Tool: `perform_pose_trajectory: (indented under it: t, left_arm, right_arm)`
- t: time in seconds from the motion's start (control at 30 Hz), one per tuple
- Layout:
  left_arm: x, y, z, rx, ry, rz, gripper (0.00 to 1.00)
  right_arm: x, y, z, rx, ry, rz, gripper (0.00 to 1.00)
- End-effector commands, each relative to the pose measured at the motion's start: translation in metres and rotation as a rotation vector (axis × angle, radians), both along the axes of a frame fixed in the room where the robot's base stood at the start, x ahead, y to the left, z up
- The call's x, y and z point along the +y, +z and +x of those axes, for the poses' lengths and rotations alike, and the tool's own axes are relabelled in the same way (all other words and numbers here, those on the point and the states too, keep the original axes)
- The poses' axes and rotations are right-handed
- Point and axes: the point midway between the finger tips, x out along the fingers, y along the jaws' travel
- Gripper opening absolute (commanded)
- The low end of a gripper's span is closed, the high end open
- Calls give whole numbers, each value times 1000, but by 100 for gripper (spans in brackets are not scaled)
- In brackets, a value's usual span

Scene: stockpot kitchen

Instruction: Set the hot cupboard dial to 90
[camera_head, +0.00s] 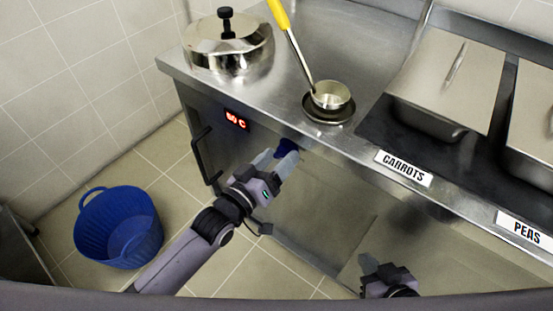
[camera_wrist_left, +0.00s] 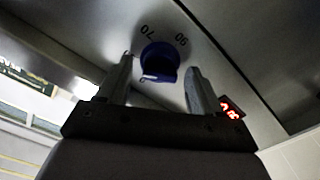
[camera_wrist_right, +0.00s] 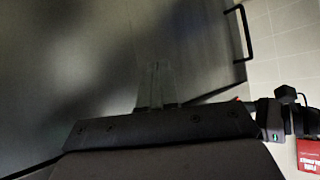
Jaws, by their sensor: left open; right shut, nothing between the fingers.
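The blue dial (camera_head: 289,146) is on the front of the steel hot cupboard (camera_head: 330,205), under the counter edge. In the left wrist view the dial (camera_wrist_left: 160,60) has the marks 70 and 90 beside it; where its pointer stands is unclear. My left gripper (camera_head: 275,160) is open at the dial, with one finger on each side and gaps visible between fingers and dial. The red display (camera_head: 236,120) left of the dial seems to read 80 C, but its digits are blurred. My right gripper (camera_head: 370,265) is shut and empty, low in front of the cupboard.
Covered food pans sit behind the CARROTS (camera_head: 403,168) and PEAS (camera_head: 521,228) labels. A blue basket (camera_head: 118,228) stands on the floor at left.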

Motion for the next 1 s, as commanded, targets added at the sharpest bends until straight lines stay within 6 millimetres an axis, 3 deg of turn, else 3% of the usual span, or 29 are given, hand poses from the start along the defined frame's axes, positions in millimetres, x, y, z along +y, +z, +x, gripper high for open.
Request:
perform_pose_trajectory:
  t: [0.23,0.4,0.77,1.0]
  left_arm:
    - [0,0,1,0,0,0,62]
    - [0,0,1,0,0,0,11]
    - [0,1,0,-25,0,34,12]
    - [0,2,0,-108,1,150,12]
  right_arm:
    - [0,1,0,-1,-1,1,0]
    - [0,1,0,-1,0,0,0]
    - [-2,3,0,-4,5,-8,0]
    - [-4,8,-1,-4,7,-13,0]
